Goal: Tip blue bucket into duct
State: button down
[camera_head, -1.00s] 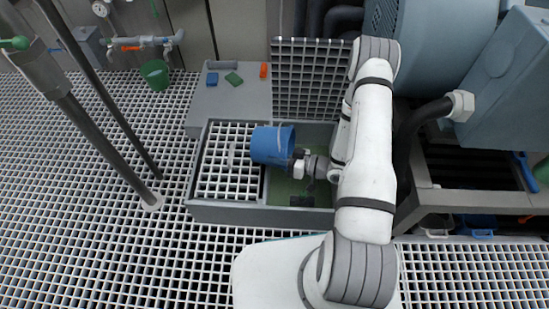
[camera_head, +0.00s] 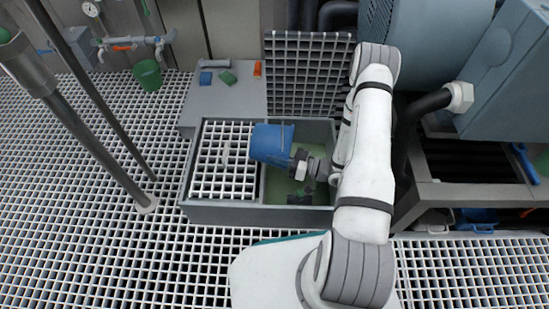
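The blue bucket (camera_head: 270,143) is held tilted above the grey duct (camera_head: 250,214), near the edge between its grating and its open part. My gripper (camera_head: 297,164) is at the bucket's lower right side and appears shut on it. The fingertips are partly hidden by the bucket. The duct's left part is covered by a light grating (camera_head: 215,175). Its right part is open and shows a green bottom (camera_head: 283,186). I cannot see into the bucket or tell whether anything is flowing out.
A lifted dark grating panel (camera_head: 308,75) stands behind the duct. A grey platform (camera_head: 222,104) holds small blue, green and orange items. A green bucket (camera_head: 147,74) hangs at the back left. A dark pole (camera_head: 100,135) stands left. Machinery stands right.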

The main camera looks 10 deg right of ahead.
aim_at(287, 157)
jog(key=shift+d, duration=0.15)
dwell(0.4)
jog(key=shift+s+d+y+b, duration=0.15)
jog(key=shift+d+y+b, duration=0.15)
jog(key=shift+y+b, duration=0.3)
jog(key=shift+s+d+r+t+y+b, duration=0.15)
jog(key=shift+d+r+t+y+b, duration=0.15)
jog(key=shift+d+t+b, duration=0.15)
jog(key=shift+a, duration=0.1)
jog(key=shift+f, duration=0.1)
jog(key=shift+s+d+y+b, duration=0.15)
jog(key=shift+d+y+b, duration=0.35)
jog(key=shift+b, duration=0.3)
jog(key=shift+s+d+t+y+b, duration=0.15)
jog(key=shift+d+t+y+b, duration=0.25)
jog(key=shift+t, duration=0.15)
jog(key=shift+a+r, duration=0.1)
jog(key=shift+r, duration=0.1)
dwell(0.7)
